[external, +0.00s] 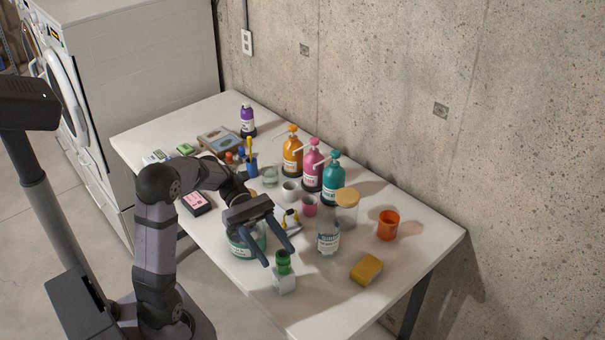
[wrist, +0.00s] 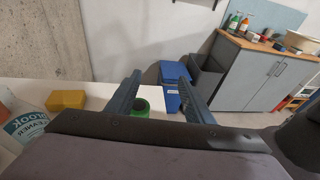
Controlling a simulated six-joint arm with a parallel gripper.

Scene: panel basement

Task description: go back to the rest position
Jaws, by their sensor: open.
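My gripper (external: 279,250) is open, with its two dark fingers spread apart above the near side of the white table (external: 425,245). Nothing is held between the fingers. In the wrist view my gripper (wrist: 158,93) points out past the table's end. The green item also shows beside the left finger in the wrist view (wrist: 141,105). I cannot tell whether the fingers touch it.
Orange (external: 292,157), pink (external: 312,170) and teal (external: 333,182) pump bottles stand along the wall side. A cork-lidded jar (external: 346,211), a clear labelled container (external: 328,238), an orange cup (external: 388,226) and a yellow sponge (external: 367,269) stand to the right. The table's right end is mostly clear.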

